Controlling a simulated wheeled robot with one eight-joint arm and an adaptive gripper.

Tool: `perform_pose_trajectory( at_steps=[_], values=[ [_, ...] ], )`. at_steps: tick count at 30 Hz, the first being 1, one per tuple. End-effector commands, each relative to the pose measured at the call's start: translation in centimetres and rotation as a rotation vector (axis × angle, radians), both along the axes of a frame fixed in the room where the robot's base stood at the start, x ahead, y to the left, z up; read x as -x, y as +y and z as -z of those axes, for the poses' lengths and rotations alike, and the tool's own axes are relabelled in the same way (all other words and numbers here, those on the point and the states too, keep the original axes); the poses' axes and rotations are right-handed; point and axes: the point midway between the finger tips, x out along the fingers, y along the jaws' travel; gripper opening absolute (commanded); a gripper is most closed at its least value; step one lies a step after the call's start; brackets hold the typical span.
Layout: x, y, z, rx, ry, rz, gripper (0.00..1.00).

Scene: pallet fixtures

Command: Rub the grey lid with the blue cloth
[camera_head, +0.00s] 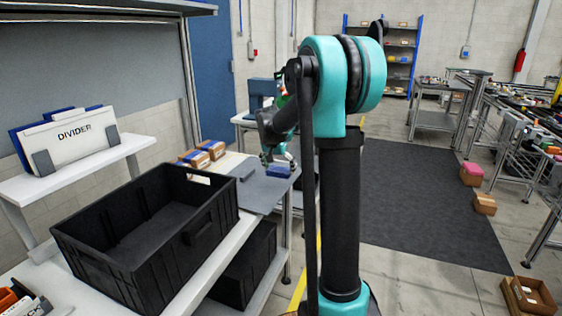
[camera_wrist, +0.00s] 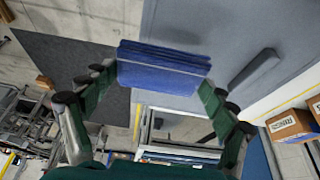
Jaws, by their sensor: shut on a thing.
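The blue cloth (camera_wrist: 165,68) is a folded block between the fingers of my gripper (camera_wrist: 158,85) in the wrist view, and the gripper is shut on it. In the head view the cloth (camera_head: 278,171) shows small at the end of my arm, over the edge of the grey lid (camera_head: 262,190). The lid is a flat grey panel on the table, and in the wrist view it (camera_wrist: 225,30) lies beyond and to the right of the cloth. A raised dark grey bar (camera_wrist: 254,68) sits on it like a handle. I cannot tell whether the cloth touches the lid.
A black crate (camera_head: 215,222) stands on the table, nearer than the lid. Small cardboard boxes (camera_head: 211,149) sit behind the lid; one (camera_wrist: 291,125) shows at right in the wrist view. A divider board (camera_head: 85,140) stands on a shelf at left. Open floor lies right of the table.

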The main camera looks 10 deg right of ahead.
Motion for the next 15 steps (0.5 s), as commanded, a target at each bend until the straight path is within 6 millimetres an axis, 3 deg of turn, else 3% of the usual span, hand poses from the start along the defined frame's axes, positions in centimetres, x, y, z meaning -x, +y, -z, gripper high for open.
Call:
perform_pose_trajectory(
  at_steps=[7, 15],
  values=[
    [-0.4, -0.6, -2.1, 0.000, 0.000, -0.001, 0.58],
    [-0.5, -0.7, -2.5, 0.000, 0.000, -0.002, 0.58]
  ],
)
